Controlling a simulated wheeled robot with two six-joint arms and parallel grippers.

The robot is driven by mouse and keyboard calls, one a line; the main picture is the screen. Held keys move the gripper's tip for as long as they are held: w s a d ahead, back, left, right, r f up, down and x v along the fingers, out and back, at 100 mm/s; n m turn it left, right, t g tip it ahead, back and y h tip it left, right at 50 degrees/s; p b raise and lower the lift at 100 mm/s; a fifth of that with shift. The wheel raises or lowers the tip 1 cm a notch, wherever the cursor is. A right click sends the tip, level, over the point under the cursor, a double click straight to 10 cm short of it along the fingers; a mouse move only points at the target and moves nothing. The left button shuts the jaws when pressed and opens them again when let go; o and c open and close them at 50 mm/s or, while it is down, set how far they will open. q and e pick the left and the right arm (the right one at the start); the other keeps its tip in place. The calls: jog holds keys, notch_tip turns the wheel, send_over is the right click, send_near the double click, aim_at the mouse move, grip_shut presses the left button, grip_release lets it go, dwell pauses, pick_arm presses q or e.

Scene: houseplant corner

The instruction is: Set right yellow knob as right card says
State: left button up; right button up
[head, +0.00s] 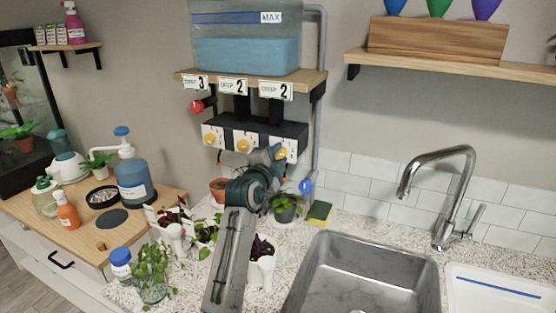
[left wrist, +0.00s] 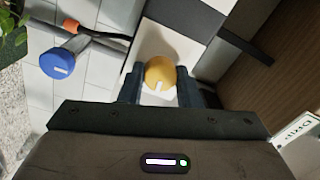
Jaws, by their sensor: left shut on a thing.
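The right yellow knob (head: 281,153) is on a white dial plate at the right end of the black valve bar (head: 240,132). My left gripper (head: 274,153) reaches up to it and is shut on it. In the left wrist view the round knob (left wrist: 160,71) sits between the two fingers, its white mark toward the gripper. The dial's numbers cannot be read. The right card (head: 275,89) on the shelf edge appears to read "DRIP 2"; part of it shows in the left wrist view (left wrist: 299,140). My right gripper is not in view.
Two more yellow knobs (head: 243,145) (head: 209,139) sit to the left on the bar. A red knob (head: 196,106) is up left, and a blue knob (head: 306,186) hangs below right. A water tank (head: 247,52) stands above. Potted plants crowd the counter below my arm.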

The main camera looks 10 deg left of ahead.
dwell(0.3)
pick_arm(q)
jog(key=o, duration=0.8)
jog(key=shift+o, duration=0.8)
jog(key=shift+s+f, duration=0.1)
jog(key=shift+s, duration=0.15)
jog(key=s+a+b, duration=0.2)
jog(key=s+b, duration=0.1)
jog(key=s, duration=0.7)
